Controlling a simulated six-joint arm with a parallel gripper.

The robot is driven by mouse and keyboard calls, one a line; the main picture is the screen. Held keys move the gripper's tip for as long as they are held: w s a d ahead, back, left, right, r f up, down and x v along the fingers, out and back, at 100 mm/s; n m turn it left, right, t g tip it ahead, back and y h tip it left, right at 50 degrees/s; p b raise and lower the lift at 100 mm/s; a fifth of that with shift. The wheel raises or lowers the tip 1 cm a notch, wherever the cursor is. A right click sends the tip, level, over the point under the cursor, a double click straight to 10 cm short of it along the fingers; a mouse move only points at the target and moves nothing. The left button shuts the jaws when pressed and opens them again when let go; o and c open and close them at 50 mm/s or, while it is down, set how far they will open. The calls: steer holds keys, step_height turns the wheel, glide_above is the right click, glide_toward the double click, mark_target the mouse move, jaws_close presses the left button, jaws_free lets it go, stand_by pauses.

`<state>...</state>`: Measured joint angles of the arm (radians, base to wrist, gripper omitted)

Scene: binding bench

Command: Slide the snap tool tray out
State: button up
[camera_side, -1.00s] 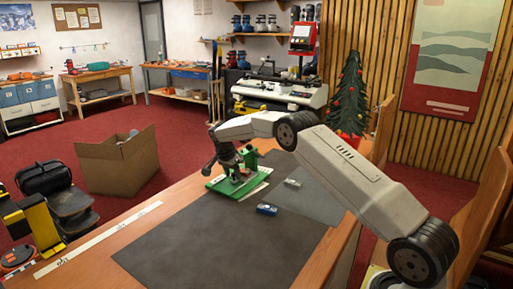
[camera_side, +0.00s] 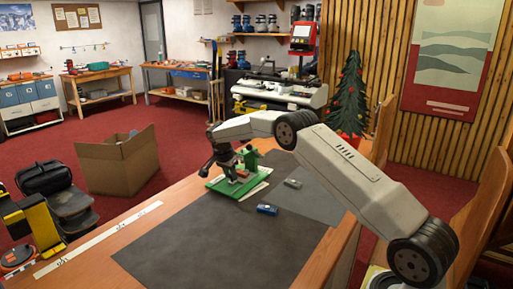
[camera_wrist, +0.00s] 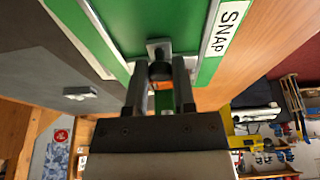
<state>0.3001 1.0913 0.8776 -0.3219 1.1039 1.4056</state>
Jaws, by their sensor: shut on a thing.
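The green snap tool fixture (camera_side: 228,187) stands on the dark mat at the back of the bench. A black knob (camera_wrist: 160,71) projects from a metal bracket at the tray's near edge. My gripper (camera_wrist: 160,88) has its two fingers on either side of the knob, shut on it. In the side view my gripper (camera_side: 208,171) is at the fixture's left end; the contact there is too small to make out.
A blue block (camera_side: 267,209) and a grey block (camera_side: 293,183) lie on the dark mat (camera_side: 215,245) right of the fixture. A white marked strip (camera_side: 100,240) runs along the bench's left edge. The mat's front part is clear.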

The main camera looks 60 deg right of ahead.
steer(key=shift+a, duration=3.15)
steer(key=o, duration=0.6)
steer(key=shift+r, duration=3)
steer(key=shift+r, duration=0.1)
steer(key=shift+r, duration=1.95)
